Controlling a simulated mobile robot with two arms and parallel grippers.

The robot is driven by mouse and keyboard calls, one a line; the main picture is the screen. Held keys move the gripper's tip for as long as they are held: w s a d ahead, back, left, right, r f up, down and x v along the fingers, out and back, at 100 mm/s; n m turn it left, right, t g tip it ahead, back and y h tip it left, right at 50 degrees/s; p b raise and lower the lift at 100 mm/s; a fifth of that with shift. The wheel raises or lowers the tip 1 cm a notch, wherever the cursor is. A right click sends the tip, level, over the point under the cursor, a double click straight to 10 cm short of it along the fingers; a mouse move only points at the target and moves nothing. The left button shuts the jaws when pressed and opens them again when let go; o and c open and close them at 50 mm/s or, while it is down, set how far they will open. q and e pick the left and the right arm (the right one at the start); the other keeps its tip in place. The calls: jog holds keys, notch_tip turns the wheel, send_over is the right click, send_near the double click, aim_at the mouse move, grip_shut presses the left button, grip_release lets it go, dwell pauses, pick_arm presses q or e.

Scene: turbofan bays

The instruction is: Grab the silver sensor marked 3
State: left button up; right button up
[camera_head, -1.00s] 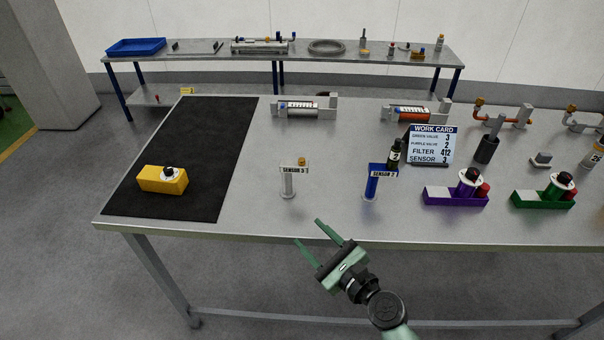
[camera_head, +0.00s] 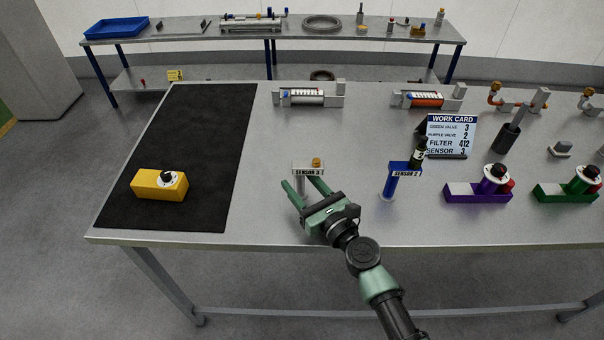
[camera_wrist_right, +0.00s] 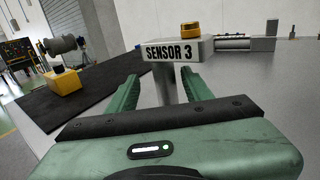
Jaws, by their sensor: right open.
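The silver sensor marked 3 (camera_head: 308,169) stands upright near the front of the table, with a "SENSOR 3" label and a yellow-orange cap on its head. In the right wrist view the sensor (camera_wrist_right: 174,52) stands straight ahead, its post between the fingers and its head above them. My right gripper (camera_head: 303,184) is open, with one finger on each side of the post. It also shows in the right wrist view (camera_wrist_right: 162,90). The lower post is hidden behind the gripper. I cannot tell whether the fingers touch it. My left gripper is not in view.
A yellow block with a knob (camera_head: 158,185) lies on the black mat (camera_head: 200,130) at left. Purple (camera_head: 478,193) and green valves stand farther right.

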jog(key=x, duration=0.4)
jog(key=shift+w+f+b, duration=0.2)
jog(key=shift+w+b, duration=0.15)
jog(key=shift+w, duration=0.35)
grip_shut()
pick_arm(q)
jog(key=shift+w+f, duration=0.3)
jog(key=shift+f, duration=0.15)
pick_arm(e)
jog(key=shift+r, duration=0.1)
